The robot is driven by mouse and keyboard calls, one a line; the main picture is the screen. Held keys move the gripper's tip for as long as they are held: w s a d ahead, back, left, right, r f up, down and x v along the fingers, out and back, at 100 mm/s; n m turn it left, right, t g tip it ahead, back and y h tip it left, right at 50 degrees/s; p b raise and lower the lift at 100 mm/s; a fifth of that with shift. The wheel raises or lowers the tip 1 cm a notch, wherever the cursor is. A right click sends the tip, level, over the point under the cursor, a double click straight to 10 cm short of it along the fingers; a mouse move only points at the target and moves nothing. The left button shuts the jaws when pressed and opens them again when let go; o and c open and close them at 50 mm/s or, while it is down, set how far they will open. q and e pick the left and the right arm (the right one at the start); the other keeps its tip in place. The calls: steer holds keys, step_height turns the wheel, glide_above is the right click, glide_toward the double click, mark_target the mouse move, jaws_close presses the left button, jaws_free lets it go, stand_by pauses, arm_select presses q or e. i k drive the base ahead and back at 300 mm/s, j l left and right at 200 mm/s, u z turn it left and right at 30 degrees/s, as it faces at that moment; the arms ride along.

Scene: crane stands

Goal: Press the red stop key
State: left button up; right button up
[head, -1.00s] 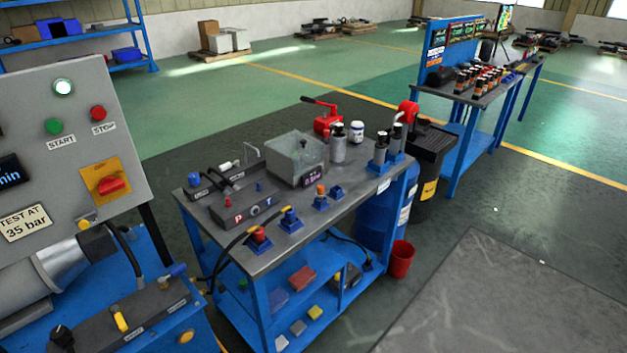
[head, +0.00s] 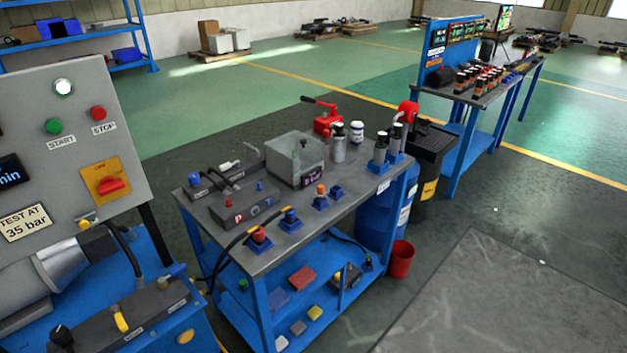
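The red stop key (head: 98,113) is a round red button on the grey control panel (head: 75,165) at the left of the head view, with a STOP label (head: 103,129) below it. The green start key (head: 54,126) sits to its left with a START label below. A round lamp (head: 63,87) above them shows whitish-green. A red rotary switch (head: 110,185) on a yellow plate is lower on the panel. Neither of my grippers is in view.
A blue-framed workbench (head: 275,240) with fittings, a clear box and bottles stands right of the panel. A red cup (head: 401,260) and a dark bin (head: 430,165) are beside it. Open floor lies behind, and a grey surface (head: 520,300) fills the lower right.

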mark_target(99, 112)
steer(key=u, duration=1.7)
